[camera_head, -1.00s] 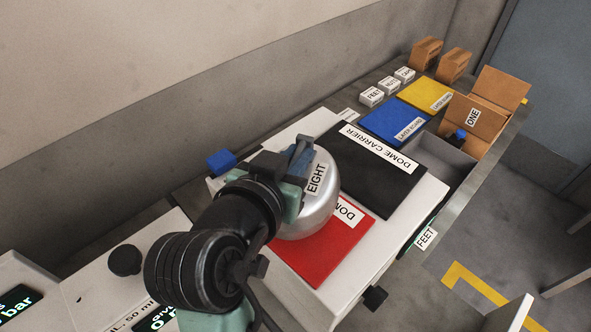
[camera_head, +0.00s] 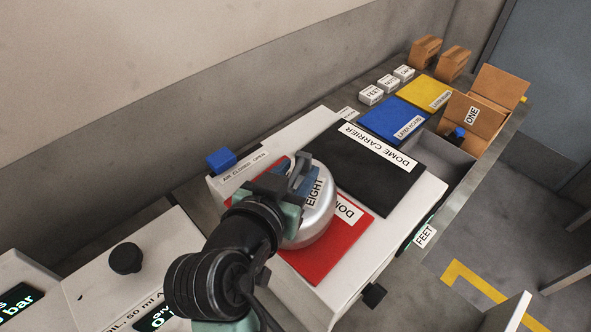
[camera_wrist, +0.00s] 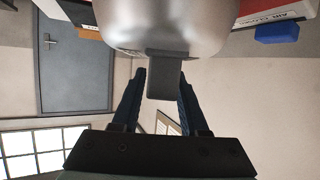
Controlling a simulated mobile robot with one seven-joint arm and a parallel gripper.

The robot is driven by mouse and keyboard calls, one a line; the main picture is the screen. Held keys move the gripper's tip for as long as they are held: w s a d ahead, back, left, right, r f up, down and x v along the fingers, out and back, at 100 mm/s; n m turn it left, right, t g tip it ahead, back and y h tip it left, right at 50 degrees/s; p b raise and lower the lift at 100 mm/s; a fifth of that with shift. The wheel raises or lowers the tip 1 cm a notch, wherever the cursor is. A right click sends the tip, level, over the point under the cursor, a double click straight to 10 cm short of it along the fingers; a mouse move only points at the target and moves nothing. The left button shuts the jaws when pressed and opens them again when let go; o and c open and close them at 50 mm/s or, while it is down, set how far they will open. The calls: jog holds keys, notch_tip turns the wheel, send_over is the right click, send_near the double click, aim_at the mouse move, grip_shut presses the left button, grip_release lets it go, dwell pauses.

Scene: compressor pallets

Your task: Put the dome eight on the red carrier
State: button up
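The dome eight (camera_head: 322,216) is a silvery rounded shell with an EIGHT label. In the head view it is over the red carrier (camera_head: 318,264) and appears to rest on it, covering its far left part. The contact line is partly hidden by my arm. My gripper (camera_head: 303,180) is at the dome's left side. In the wrist view the two blue fingers (camera_wrist: 161,88) stand apart, on either side of the dome's grey tab (camera_wrist: 164,78), with a gap showing at least on the left. The dome's body (camera_wrist: 165,25) fills the top of that view.
A black dome carrier (camera_head: 375,185) lies beyond the red one on the white top. Blue (camera_head: 385,117) and yellow (camera_head: 420,90) layer boards, small white boxes (camera_head: 371,95) and an open carton (camera_head: 487,118) stand farther back. A blue block (camera_head: 221,160) is at the left.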

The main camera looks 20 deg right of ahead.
jog(key=shift+r, duration=0.25)
jog(key=v, duration=1.2)
jog(key=w+a+r+n+t+y, duration=0.25)
jog(key=w+r+t, duration=0.2)
jog(key=r, duration=0.55)
jog(key=w+a+r+n+t+y, duration=0.2)
jog(key=w+r+n+t, duration=0.15)
jog(key=r+t, duration=0.45)
jog(key=s+r+n+t+y, duration=0.1)
jog(key=s+r+t+y, duration=0.1)
jog(key=r, duration=0.6)
jog(key=s+a+r+n+t+y, duration=0.1)
jog(key=s+r+t+y, duration=0.2)
jog(key=r, duration=0.6)
jog(key=shift+s+a+r+n+b, duration=0.15)
jog(key=shift+s+a+n+b, duration=0.1)
jog(key=shift+a+n+b, duration=0.1)
